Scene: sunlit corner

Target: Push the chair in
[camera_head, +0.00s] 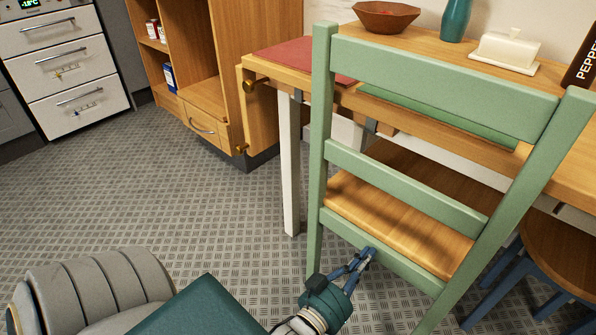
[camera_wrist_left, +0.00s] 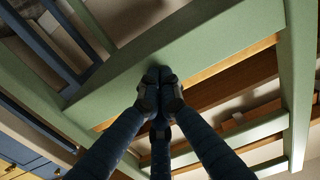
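The chair (camera_head: 345,197) has a pale green frame and a wooden seat, and stands with its back towards me at the wooden table (camera_head: 410,28). Its seat is partly under the tabletop. My left gripper (camera_head: 368,253) is at the chair's lower back rail, below the seat edge. In the left wrist view the left gripper's fingertips (camera_wrist_left: 159,75) are together, with nothing seen between them, in front of the wide green rail (camera_wrist_left: 190,50). I cannot tell whether they touch it. My right gripper is not in view.
A dark blue stool with a wooden seat (camera_head: 566,250) stands close to the chair's right. A white table leg (camera_head: 289,165) is left of the chair. A bowl (camera_head: 386,16), teal vase (camera_head: 456,18) and butter dish (camera_head: 507,50) are on the table. The floor to the left is clear.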

